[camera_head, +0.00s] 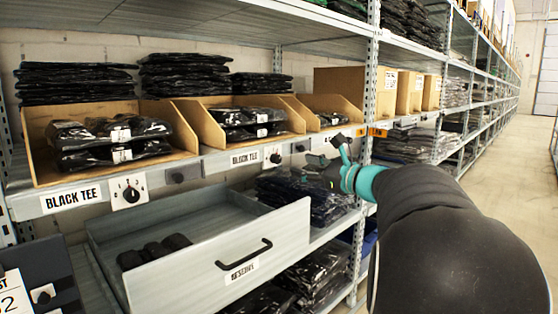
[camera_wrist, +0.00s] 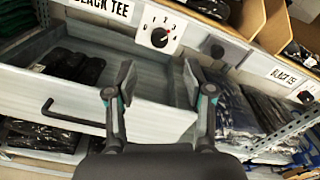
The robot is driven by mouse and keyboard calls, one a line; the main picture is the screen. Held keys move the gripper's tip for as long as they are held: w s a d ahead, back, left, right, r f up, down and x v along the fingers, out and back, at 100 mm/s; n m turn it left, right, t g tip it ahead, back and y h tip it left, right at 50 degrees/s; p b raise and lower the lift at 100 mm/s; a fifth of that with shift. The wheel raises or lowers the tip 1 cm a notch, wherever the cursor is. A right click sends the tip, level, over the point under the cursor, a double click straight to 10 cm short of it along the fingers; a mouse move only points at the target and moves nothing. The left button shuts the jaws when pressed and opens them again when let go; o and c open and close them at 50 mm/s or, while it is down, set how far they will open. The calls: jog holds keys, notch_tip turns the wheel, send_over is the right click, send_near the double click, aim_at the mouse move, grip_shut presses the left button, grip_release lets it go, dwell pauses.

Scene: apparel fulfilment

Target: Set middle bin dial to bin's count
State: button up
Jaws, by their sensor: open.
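The middle bin (camera_head: 217,126) is an open cardboard box on the shelf, with black bagged shirts (camera_head: 250,122) inside; two white tags show at its front, and packs further back may be hidden. Its dial (camera_head: 273,156) is a white plate with a black knob, right of a BLACK TEE label (camera_head: 245,158).
A dark square knob (camera_head: 300,146) sits right of the dial. The left bin (camera_head: 187,134) has its own dial (camera_head: 130,192). A grey RESERVE drawer (camera_head: 200,272) stands pulled out below the rail, with dark rolled items inside. A shelf upright (camera_head: 371,75) rises beside my arm.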

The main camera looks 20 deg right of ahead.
aim_at(279, 160)
jog(key=x, duration=0.8)
jog(key=shift+w+a+p, duration=0.2)
jog(key=shift+w+p, duration=0.15)
jog(key=shift+p, duration=0.05)
jog(key=shift+f, duration=0.1)
grip_shut()
